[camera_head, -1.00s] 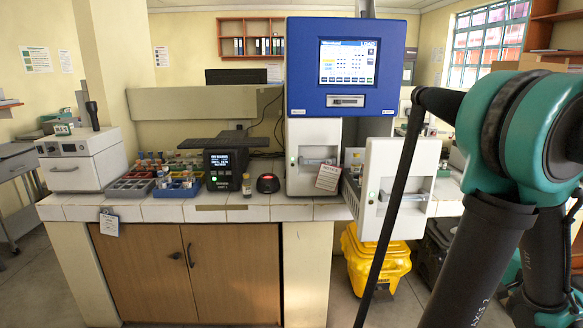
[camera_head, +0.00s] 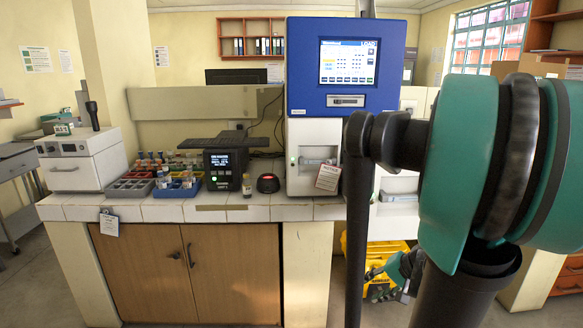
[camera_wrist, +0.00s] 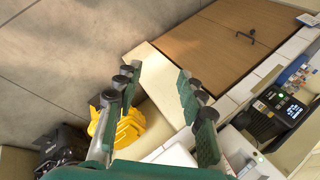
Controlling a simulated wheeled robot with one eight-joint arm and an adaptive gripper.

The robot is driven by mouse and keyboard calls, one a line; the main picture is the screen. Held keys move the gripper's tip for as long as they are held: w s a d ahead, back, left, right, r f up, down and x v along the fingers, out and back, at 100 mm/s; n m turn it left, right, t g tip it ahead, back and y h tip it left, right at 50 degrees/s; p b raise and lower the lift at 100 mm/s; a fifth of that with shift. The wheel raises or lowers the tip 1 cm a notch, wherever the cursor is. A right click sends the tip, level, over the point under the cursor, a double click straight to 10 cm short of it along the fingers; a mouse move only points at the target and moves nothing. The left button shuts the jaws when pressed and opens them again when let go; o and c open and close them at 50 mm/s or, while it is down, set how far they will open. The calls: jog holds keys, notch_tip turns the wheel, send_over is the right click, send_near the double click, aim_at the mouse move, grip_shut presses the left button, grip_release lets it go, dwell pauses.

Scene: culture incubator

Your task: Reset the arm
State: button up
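My arm, teal and black, fills the right side of the head view. My gripper (camera_wrist: 160,85) shows in the wrist view with its two green fingers spread apart. Nothing is between the fingers; the cabinet front and the counter's corner lie beyond them. In the head view the gripper (camera_head: 392,272) is low, in front of the yellow bin and to the right of the bench, partly hidden by my arm.
The blue and white incubator (camera_head: 303,85) with a lit screen stands on the tiled counter (camera_head: 270,212). Its white open door is mostly hidden behind my arm. A yellow bin (camera_head: 376,255) stands on the floor. Tube racks (camera_head: 130,188) sit at left.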

jog(key=s+a+f+n+h, duration=0.3)
jog(key=n+h, duration=0.2)
jog(key=n, duration=0.1)
jog(key=shift+s+a+f+n+g, duration=0.15)
jog(key=shift+s+f+n+g, duration=0.15)
jog(key=shift+n, duration=0.1)
